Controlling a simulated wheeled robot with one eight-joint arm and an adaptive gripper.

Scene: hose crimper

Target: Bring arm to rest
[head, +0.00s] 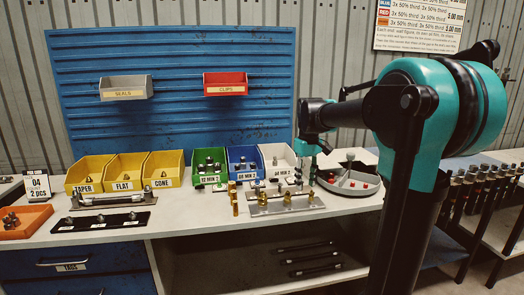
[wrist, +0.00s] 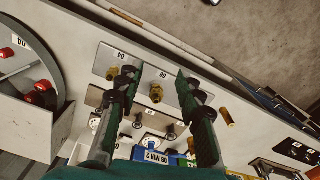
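My teal and black arm reaches in from the right in the head view. My gripper (head: 312,150) points down over the bench, in front of the white bin (head: 279,158). In the wrist view my gripper (wrist: 157,78) has its two fingers spread wide, with nothing held between them. A brass fitting (wrist: 156,93) on a metal plate (wrist: 135,65) appears between the fingers, below them; the height gap is hard to judge. The plate also shows in the head view (head: 262,210), with brass fittings on it.
Yellow bins (head: 126,172), a green bin (head: 209,166) and a blue bin (head: 244,164) line the back of the bench (head: 185,223). A round grey tray (head: 350,183) with red-capped parts stands right of the gripper. Red (head: 226,84) and grey (head: 125,88) bins hang on the blue panel.

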